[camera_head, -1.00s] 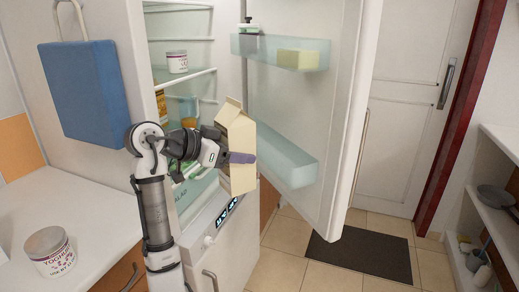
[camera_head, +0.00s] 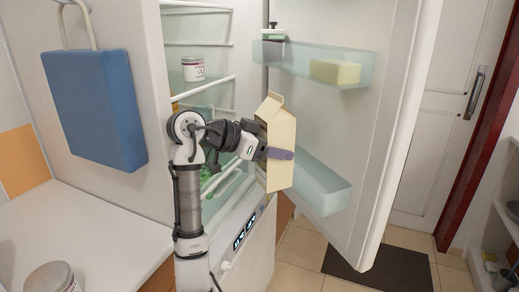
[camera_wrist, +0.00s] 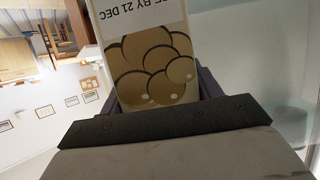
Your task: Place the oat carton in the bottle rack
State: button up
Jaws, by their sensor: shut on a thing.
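The oat carton (camera_head: 277,143) is a cream gable-top box, held upright in front of the open fridge. My gripper (camera_head: 279,153) is shut on it around its middle. In the wrist view the carton (camera_wrist: 148,60) fills the space between the fingers, with "BY 21 DEC" and brown round shapes printed on it. The bottle rack appears to be the lower, empty translucent shelf (camera_head: 322,188) on the inside of the fridge door. It is just right of the carton, and the two look apart, though the depth is hard to judge.
The upper door shelf (camera_head: 369,73) holds a yellow block (camera_head: 335,72) and a dark-lidded jar (camera_head: 272,42). A yoghurt tub (camera_head: 193,69) stands on a fridge shelf. Another tub (camera_head: 52,277) is on the left counter (camera_head: 90,235). A blue bag (camera_head: 94,110) hangs on the fridge's side.

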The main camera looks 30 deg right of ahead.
jog(key=d+p, duration=0.1)
jog(key=d, duration=0.3)
jog(key=d+p, duration=0.1)
jog(key=d, duration=0.4)
jog(key=d+f+p, duration=0.1)
jog(key=d, duration=0.3)
jog(key=shift+d+p, duration=0.15)
jog(key=shift+p, duration=0.15)
jog(key=shift+f+p, duration=0.8)
jog(key=shift+f, duration=1.6)
jog(key=shift+d+f+p, duration=0.15)
jog(key=shift+f+p, duration=0.2)
jog(key=shift+f, duration=0.1)
jog(key=shift+f, duration=0.15)
jog(key=o, duration=1.8)
jog(key=shift+f, duration=0.1)
jog(key=b+v, duration=0.3)
jog(key=v, duration=0.9)
jog(key=shift+s, duration=0.1)
